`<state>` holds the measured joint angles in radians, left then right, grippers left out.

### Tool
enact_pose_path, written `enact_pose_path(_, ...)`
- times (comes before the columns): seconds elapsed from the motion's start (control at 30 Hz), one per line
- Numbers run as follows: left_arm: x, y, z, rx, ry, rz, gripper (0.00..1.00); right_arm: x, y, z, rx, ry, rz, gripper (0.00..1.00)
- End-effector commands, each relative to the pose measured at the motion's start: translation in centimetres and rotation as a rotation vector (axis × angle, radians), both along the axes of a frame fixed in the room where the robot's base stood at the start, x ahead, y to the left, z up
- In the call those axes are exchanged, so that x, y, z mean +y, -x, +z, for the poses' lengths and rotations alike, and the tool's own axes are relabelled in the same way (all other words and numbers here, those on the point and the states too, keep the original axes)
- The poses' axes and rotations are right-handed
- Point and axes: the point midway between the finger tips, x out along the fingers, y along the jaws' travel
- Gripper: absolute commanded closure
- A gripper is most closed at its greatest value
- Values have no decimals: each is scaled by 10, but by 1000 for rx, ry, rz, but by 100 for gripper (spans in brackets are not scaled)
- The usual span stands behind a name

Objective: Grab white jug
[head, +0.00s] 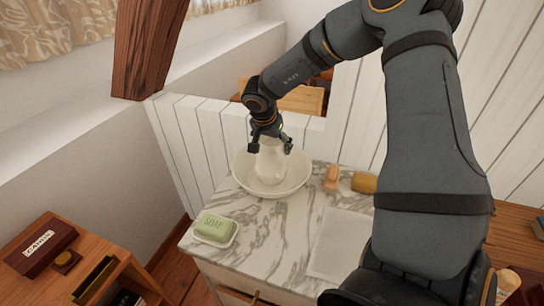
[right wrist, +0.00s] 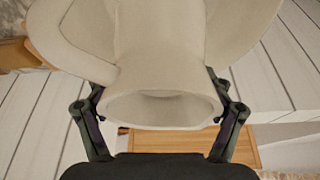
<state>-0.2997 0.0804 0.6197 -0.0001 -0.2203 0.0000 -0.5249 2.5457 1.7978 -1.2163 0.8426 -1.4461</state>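The white jug (head: 270,160) stands in a white basin (head: 295,184) on the marble top of a washstand. It also shows large in the right wrist view (right wrist: 160,50), with its open mouth toward the camera and its handle (right wrist: 65,40) at the left. My right gripper (head: 270,143) reaches down to the jug's upper part. In the right wrist view its two fingers (right wrist: 160,112) stand on either side of the jug's neck, close to the rim. Whether they press on it is hard to tell. My left gripper is not in view.
A green soap bar (head: 214,227) lies on a white dish at the front left of the marble top (head: 268,237). A brown bottle-like item (head: 331,178), a yellow-brown item (head: 364,183) and a white cloth (head: 340,244) lie to the right. White panelling (head: 205,140) stands behind.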

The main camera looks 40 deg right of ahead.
Motion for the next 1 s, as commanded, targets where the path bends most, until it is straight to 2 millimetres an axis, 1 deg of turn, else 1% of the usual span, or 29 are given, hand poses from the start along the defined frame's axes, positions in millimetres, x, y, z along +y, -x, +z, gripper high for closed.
enact_pose_path(0.03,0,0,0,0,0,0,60,0,0,-1,2,0,1,45)
enact_pose_path(0.2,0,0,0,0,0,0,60,0,1,-2,3,-1,0,68)
enact_pose_path(0.3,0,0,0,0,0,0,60,0,0,-1,1,-1,0,80)
enact_pose_path(0.53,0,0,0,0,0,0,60,0,1,-1,2,0,-1,80)
enact_pose_path(0.67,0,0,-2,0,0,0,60,0,0,6,2,1,-1,80)
enact_pose_path(0.77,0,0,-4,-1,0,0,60,0,-1,18,-3,1,0,80)
enact_pose_path(0.83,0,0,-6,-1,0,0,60,0,-1,32,-6,2,-1,80)
enact_pose_path(0.93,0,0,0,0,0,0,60,8,17,55,-5,-3,1,80)
enact_pose_path(0.97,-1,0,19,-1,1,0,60,9,20,68,1,-2,2,80)
enact_pose_path(1.0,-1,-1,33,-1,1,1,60,10,25,76,4,-2,1,80)
